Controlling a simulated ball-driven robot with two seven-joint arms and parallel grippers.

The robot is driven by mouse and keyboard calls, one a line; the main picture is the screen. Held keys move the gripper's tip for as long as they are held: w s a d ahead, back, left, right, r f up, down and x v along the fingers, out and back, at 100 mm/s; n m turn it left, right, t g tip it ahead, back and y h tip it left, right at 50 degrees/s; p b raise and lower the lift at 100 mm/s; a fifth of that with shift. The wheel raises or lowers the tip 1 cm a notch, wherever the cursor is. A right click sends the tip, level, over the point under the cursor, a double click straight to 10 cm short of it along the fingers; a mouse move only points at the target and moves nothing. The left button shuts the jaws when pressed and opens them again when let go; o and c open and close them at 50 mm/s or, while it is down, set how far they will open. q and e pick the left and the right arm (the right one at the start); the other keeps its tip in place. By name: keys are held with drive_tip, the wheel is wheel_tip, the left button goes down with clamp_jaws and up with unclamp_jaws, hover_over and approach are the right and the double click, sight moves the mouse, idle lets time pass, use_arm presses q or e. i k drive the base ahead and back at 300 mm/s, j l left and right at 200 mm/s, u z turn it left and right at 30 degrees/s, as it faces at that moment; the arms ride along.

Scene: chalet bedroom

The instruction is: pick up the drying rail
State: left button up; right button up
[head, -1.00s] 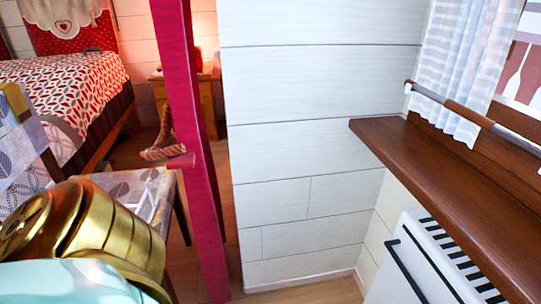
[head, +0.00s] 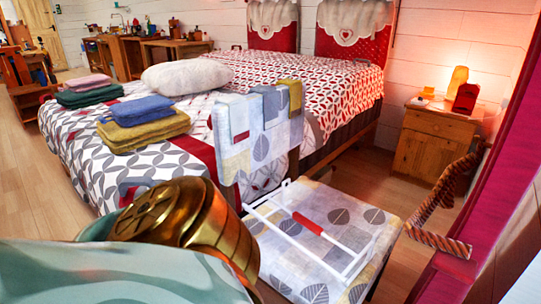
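A white frame with a red grip, which looks like the drying rail (head: 313,228), lies on the seat of a patterned chair (head: 362,212). It is made of thin white bars, and its long sides run diagonally across the seat. Its near left end comes close to my own gold and teal arm parts, which fill the lower left. Neither of my grippers shows in the head view, so nothing is seen touching the rail.
Behind the chair stands a bed (head: 345,85) with folded towels (head: 150,115) and a white pillow (head: 187,76). A wooden nightstand (head: 425,142) with a lit lamp is at the right. Floor is clear between chair and nightstand.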

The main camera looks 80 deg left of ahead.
sight(309, 224)
drive_tip(key=l+u, duration=0.15)
drive_tip(key=u, duration=1.7)
drive_tip(key=i+l+z, duration=0.1)
drive_tip(key=z, duration=0.3)
